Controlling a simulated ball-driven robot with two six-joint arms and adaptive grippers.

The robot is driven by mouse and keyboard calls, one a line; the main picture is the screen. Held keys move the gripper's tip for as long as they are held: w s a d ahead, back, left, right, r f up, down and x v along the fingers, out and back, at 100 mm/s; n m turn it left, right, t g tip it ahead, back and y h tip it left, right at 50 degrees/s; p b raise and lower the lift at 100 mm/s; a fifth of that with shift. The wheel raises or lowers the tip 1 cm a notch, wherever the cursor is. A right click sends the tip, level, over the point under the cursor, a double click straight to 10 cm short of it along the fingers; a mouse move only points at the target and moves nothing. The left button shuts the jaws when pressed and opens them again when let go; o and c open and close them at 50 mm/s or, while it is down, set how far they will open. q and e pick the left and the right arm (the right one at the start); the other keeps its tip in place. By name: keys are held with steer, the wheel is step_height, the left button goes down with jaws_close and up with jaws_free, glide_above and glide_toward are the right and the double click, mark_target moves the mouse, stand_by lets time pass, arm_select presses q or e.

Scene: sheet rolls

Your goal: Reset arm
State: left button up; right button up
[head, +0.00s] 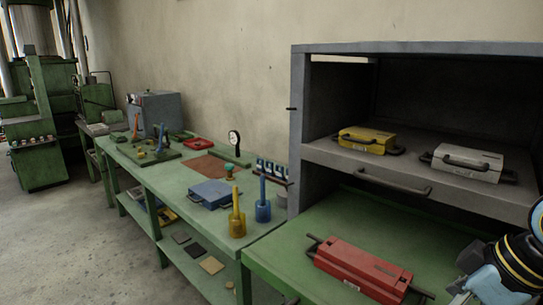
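Part of my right arm, with black and yellow bands and a blue joint cap, shows at the lower right edge. Its gripper fingers do not show. My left arm and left gripper are out of view. A red case (362,268) with dark handles at its ends lies on the green bench (275,262) under the grey shelf unit, to the left of my arm and apart from it in the picture.
A yellow case (367,140) and a light grey case (467,163) lie on the shelf (400,182). The long green workbench (165,186) holds a blue case (209,194), a yellow holder (237,220), a blue holder (263,206) and a dial gauge (234,138). Open floor (60,235) lies left.

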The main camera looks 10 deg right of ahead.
steer(key=s+a+f+m+h, duration=0.1)
steer(key=s+a+m+h, duration=0.15)
steer(key=s+m, duration=0.75)
steer(key=s+d+f+n+b, duration=0.1)
steer(key=s+f+b, duration=0.15)
steer(key=f, duration=0.95)
steer(key=s+d+f+n+g+h+b, duration=0.1)
steer(key=f+b, duration=0.3)
steer(key=f, duration=0.7)
steer(key=s+d+f+n+b, duration=0.1)
steer(key=f+b, duration=0.2)
steer(key=f, duration=0.9)
arm_select(q)
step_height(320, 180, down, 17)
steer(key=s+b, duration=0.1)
steer(key=b, duration=0.6)
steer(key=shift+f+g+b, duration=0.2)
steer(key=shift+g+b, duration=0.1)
steer(key=shift+b, duration=0.05)
arm_select(e)
steer(key=s+f+g, duration=0.1)
steer(key=s+f, duration=0.8)
steer(key=f, duration=0.3)
steer(key=s+d+f, duration=0.1)
steer(key=s+f, duration=0.9)
steer(key=f, duration=0.3)
steer(key=shift+s+d+g, duration=0.2)
steer(key=shift+g, duration=0.2)
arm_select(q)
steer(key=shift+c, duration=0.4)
